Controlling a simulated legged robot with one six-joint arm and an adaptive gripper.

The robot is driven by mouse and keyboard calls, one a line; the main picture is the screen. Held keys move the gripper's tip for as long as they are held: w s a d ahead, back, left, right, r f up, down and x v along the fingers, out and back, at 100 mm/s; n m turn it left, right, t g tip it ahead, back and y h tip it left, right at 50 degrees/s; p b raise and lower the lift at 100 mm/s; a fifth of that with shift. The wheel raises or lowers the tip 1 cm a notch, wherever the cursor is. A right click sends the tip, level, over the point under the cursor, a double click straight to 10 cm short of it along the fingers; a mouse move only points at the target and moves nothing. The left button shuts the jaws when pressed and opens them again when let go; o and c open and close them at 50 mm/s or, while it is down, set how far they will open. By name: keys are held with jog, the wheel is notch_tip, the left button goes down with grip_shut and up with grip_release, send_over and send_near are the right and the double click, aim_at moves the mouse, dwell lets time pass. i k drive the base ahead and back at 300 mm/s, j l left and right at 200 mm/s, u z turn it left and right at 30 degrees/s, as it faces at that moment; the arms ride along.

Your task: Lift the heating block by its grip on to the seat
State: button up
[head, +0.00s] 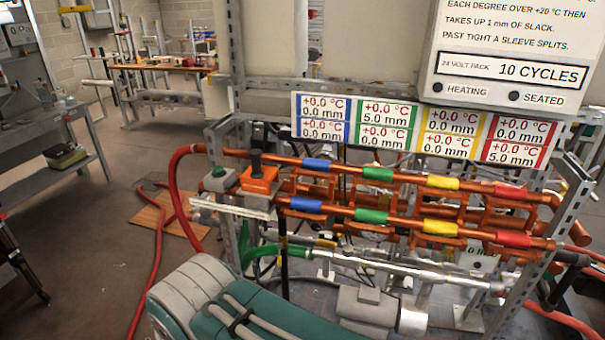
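An orange block (259,181) with an upright dark grip (256,163) on top, apparently the heating block, stands at the left end of the rack. The grip is upright and looks free. Two orange pipes (345,172) run to the right of it, with blue, green, yellow and red sleeves and orange brackets between them. I cannot tell which part is the seat. My gripper cannot be made out in the head view. The "HEATING" lamp (438,87) and "SEATED" lamp (514,96) on the sign look dark.
A green button box (217,178) stands just left of the block. A pale ledge (230,208) juts out below. A red hose (178,180) curves down to the floor. Display panels (425,130), reading +0.0 °C, hang above the pipes. Open floor lies at the left.

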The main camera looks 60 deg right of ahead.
aim_at(257, 179)
jog(key=z, duration=1.4)
jog(key=i+j+z, duration=0.15)
jog(key=i, duration=0.25)
jog(key=i+j+z, duration=0.1)
jog(key=i+j, duration=0.15)
jog(key=i, duration=0.15)
jog(key=i+j+z, duration=0.15)
jog(key=i+j, duration=0.15)
jog(key=i, duration=0.1)
